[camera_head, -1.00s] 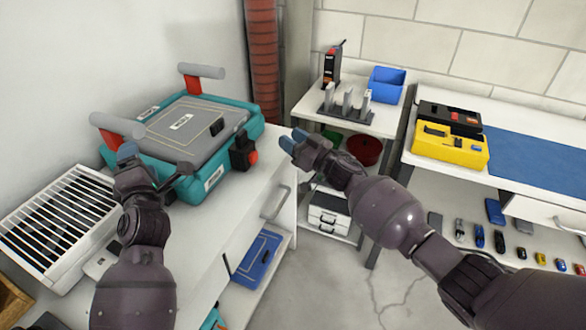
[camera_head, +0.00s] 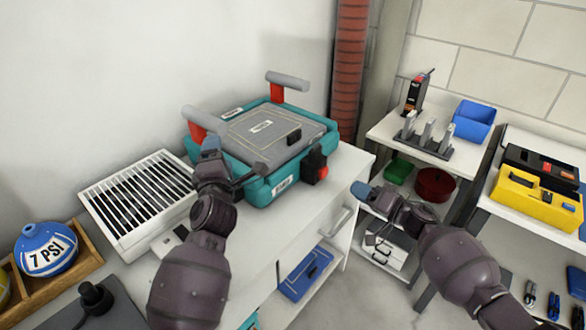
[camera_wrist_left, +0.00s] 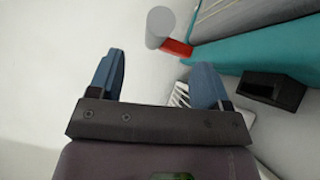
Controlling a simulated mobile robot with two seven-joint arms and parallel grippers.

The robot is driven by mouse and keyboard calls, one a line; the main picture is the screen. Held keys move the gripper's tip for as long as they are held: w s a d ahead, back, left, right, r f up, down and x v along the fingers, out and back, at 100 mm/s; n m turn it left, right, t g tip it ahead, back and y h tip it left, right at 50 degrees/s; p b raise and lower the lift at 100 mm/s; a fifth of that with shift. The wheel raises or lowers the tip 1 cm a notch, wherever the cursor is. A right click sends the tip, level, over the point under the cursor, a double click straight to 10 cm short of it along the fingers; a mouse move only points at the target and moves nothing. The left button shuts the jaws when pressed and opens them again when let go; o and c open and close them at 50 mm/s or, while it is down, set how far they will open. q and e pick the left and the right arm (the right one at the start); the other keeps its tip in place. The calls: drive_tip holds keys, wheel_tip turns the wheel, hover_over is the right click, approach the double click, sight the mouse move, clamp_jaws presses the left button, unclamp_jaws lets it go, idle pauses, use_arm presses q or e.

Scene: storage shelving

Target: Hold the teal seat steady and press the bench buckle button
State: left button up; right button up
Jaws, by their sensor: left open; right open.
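The teal seat (camera_head: 236,168) with a grey top panel (camera_head: 262,138) lies flat on the white bench at the centre. The black buckle (camera_head: 316,163) with a red-orange button (camera_head: 322,173) is on its right front side. My left gripper (camera_head: 210,152) is open at the seat's left front corner. In the left wrist view, its two blue fingers (camera_wrist_left: 158,85) are apart with nothing between them, and the seat's teal edge (camera_wrist_left: 270,58) is to their right. My right gripper (camera_head: 362,192) is open and empty, to the right of the buckle, beyond the bench edge.
Grey handles on red posts (camera_head: 205,120) rise from the seat's back and left. A white slatted unit (camera_head: 122,243) stands left of it, near a blue 7 PSI ball (camera_head: 46,248). A side shelf (camera_head: 400,140) and a yellow case (camera_head: 535,200) are at right.

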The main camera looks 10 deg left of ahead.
sight(220, 129)
use_arm(q)
drive_tip(key=x, duration=1)
drive_tip(key=shift+f, duration=0.1)
